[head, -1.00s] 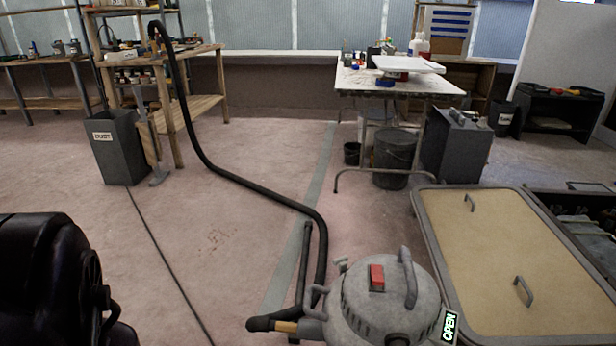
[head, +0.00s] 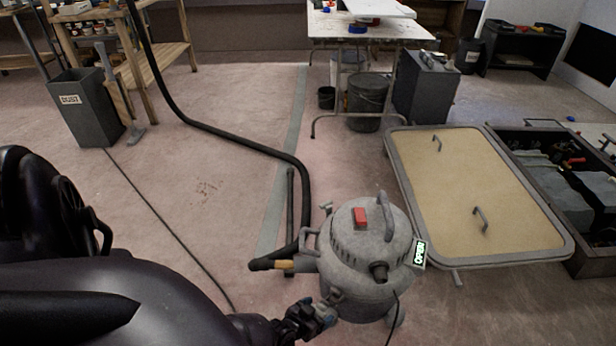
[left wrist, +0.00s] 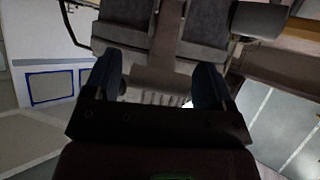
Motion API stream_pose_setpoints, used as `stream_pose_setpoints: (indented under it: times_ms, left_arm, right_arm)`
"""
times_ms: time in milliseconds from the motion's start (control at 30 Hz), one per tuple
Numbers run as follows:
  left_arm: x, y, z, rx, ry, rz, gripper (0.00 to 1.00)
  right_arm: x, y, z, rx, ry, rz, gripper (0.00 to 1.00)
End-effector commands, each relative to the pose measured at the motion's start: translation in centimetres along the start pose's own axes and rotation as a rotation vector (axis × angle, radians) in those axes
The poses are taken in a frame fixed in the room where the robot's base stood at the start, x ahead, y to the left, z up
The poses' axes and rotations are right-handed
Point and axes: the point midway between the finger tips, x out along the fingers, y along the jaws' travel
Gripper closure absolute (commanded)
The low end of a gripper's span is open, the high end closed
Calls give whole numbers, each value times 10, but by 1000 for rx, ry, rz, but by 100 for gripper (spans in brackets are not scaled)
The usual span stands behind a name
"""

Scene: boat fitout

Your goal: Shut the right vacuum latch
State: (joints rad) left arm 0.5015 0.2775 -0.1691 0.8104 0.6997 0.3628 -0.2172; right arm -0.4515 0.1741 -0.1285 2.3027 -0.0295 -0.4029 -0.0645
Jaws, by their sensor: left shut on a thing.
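The grey vacuum (head: 345,270) stands on the floor at the lower middle of the head view, with a red switch (head: 360,217) and a handle on its domed lid. A tag with green letters reading OPEN (head: 419,253) shows at its right side; the right latch itself is too small to make out. My left gripper (head: 326,314) is low beside the vacuum's front left side, close to its body. In the left wrist view its two blue fingers (left wrist: 157,80) stand apart; what they hold is not clear. My right gripper is not in view.
A black hose (head: 240,146) runs from the vacuum to the back left, and a thin cable crosses the floor. A framed tan panel (head: 470,190) and an open dark crate (head: 520,147) lie to the right. Floor left of the vacuum is mostly clear.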

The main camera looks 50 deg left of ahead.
Motion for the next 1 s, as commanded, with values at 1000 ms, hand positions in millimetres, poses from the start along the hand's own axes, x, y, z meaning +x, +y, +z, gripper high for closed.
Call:
stream_pose_setpoints:
  times_ms: [1000]
  left_arm:
    - [37, -4, -64, 2, 21, -2, 65]
  right_arm:
    - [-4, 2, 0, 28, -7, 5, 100]
